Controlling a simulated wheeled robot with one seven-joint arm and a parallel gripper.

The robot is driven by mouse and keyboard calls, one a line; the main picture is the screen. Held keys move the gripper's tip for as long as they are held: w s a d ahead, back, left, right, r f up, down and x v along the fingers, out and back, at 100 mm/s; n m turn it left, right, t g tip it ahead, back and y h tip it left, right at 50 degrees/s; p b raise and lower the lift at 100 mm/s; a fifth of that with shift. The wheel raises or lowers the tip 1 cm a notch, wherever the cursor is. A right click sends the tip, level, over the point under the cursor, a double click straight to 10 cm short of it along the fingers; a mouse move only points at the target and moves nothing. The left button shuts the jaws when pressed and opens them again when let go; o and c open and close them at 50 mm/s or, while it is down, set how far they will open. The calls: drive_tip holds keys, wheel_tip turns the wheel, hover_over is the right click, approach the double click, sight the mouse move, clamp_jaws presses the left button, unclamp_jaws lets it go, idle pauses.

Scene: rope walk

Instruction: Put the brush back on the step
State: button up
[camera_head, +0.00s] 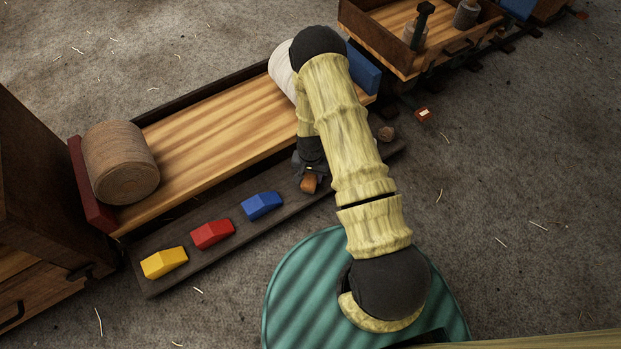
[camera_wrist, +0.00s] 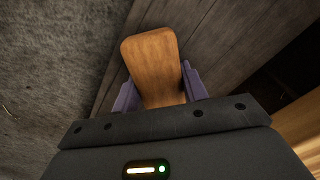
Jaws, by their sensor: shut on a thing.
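The brush (camera_wrist: 152,60) shows in the wrist view as a brown wooden block between two purple fingers. My gripper (camera_wrist: 158,88) is shut on it. In the head view a small brown end of the brush (camera_head: 309,184) shows below my dark gripper (camera_head: 310,172); my arm hides much around it. The step (camera_head: 215,251) is a long dark plank along the near side of the cart. It also shows in the wrist view (camera_wrist: 215,50) behind the brush. The brush appears over the step; whether it touches cannot be told.
Yellow (camera_head: 163,262), red (camera_head: 212,234) and blue (camera_head: 262,205) blocks lie in a row on the step. A small brown lump (camera_head: 386,133) is near its right end. The cart's bed (camera_head: 215,130) holds a rope spool (camera_head: 121,162). Floor to the right is mostly clear.

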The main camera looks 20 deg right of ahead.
drive_tip(key=shift+f, duration=0.3)
drive_tip(key=o, duration=1.1)
drive_tip(key=shift+o, duration=0.2)
drive_tip(key=shift+r, duration=0.1)
wheel_tip(320, 180, up, 11)
drive_tip(key=p, duration=0.8)
drive_tip(key=shift+r, duration=0.6)
